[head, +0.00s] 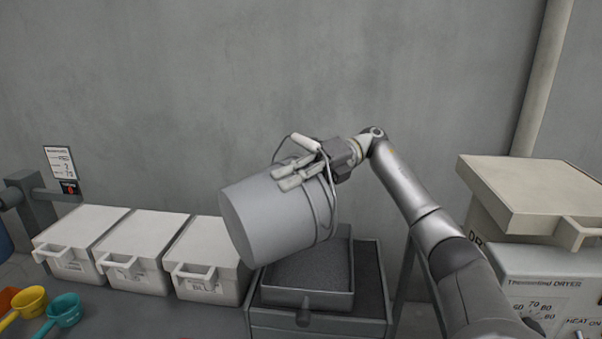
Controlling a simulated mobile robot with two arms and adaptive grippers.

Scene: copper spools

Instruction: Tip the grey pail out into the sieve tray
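The grey pail (265,222) is in the air in the head view, tipped well over on its side. Its wire handle with a white grip (305,142) loops above it. My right gripper (285,180) is shut on the pail at its upper right, with the fingers lying against its side. The inside of the pail and its contents are hidden. The sieve tray (310,299) is below and to the right of the pail, with a dark grey mesh floor. The pail covers part of its far left side. My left gripper is not in view.
Several white lidded bins (140,232) stand in a row at the left. A yellow scoop (28,302) and a teal scoop (64,311) lie at the lower left. A dryer (540,275) with a beige lid (530,185) stands at the right. A grey wall is behind.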

